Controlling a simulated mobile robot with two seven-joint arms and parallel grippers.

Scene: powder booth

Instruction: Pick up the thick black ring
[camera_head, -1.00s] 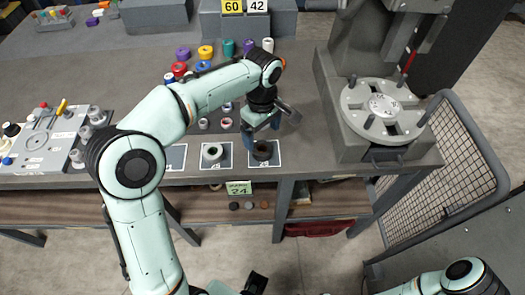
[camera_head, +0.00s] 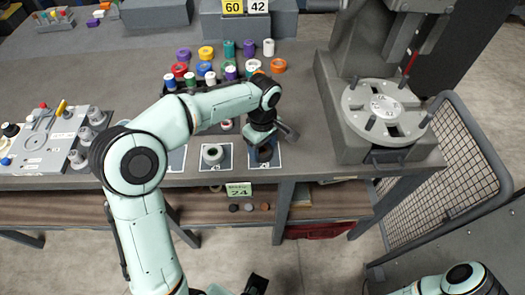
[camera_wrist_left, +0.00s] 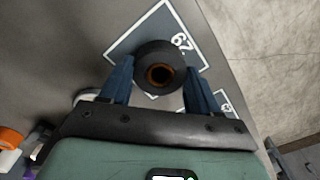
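The thick black ring (camera_wrist_left: 160,68) lies on a dark, white-bordered pad in the left wrist view, its centre hole showing a brownish rim. The two blue fingers of my left gripper (camera_wrist_left: 158,88) stand open on either side of the ring's near part, with small gaps visible. In the head view my left gripper (camera_head: 265,143) is over this pad at the table's front edge and largely covers the ring. Whether the fingers are down at the ring's height is hard to tell.
Several coloured rings and rolls, including an orange ring (camera_head: 278,66), stand farther back. A grey machine with a round table (camera_head: 383,106) stands to the right. A grey fixture board (camera_head: 45,140) lies at left.

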